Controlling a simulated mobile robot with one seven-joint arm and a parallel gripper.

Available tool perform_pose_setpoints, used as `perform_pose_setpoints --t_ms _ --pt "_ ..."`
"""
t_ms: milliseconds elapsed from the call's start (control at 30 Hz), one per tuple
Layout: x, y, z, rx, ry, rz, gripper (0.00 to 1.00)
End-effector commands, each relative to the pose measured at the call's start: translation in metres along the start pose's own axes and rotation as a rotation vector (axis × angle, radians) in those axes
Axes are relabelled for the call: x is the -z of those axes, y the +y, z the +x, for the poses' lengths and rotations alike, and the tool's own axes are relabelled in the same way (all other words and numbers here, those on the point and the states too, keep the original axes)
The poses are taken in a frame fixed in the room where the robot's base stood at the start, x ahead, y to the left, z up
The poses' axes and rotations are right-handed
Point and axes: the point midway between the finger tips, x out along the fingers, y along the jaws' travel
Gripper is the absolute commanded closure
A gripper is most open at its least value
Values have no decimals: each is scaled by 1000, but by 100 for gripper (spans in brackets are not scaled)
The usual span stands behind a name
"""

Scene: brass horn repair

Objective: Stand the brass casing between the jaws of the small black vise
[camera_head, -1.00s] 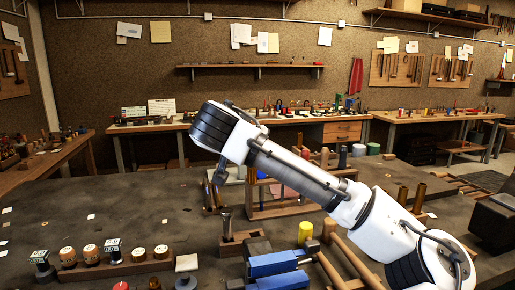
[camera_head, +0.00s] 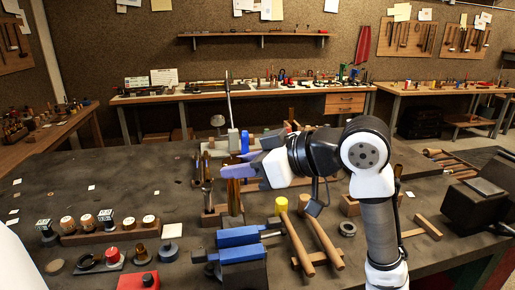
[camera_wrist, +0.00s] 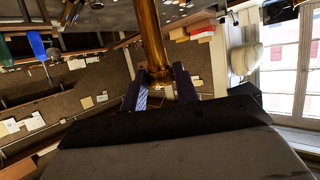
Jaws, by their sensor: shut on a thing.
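My gripper (camera_head: 236,170) is shut on the brass casing (camera_head: 233,198), a slim golden tube that hangs roughly upright below the fingers. The wrist view also shows the casing (camera_wrist: 150,35) between the two dark fingers (camera_wrist: 160,88). The gap between the jaws is hard to make out.
A wooden block (camera_head: 214,218) holding a dark-topped tube stands close behind the vise. A wooden rack of round pieces (camera_head: 105,233) is at left. A large black block (camera_head: 472,207) stands far right.

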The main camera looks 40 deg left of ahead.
Motion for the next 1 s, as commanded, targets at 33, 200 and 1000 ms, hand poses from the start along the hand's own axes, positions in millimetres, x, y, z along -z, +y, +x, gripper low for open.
perform_pose_setpoints --t_ms 33,200,1000 --pt "2 -5 -2 30 1 -11 100" --pt "1 -13 -5 75 0 -31 100" --pt "-27 -13 6 73 4 -30 100"
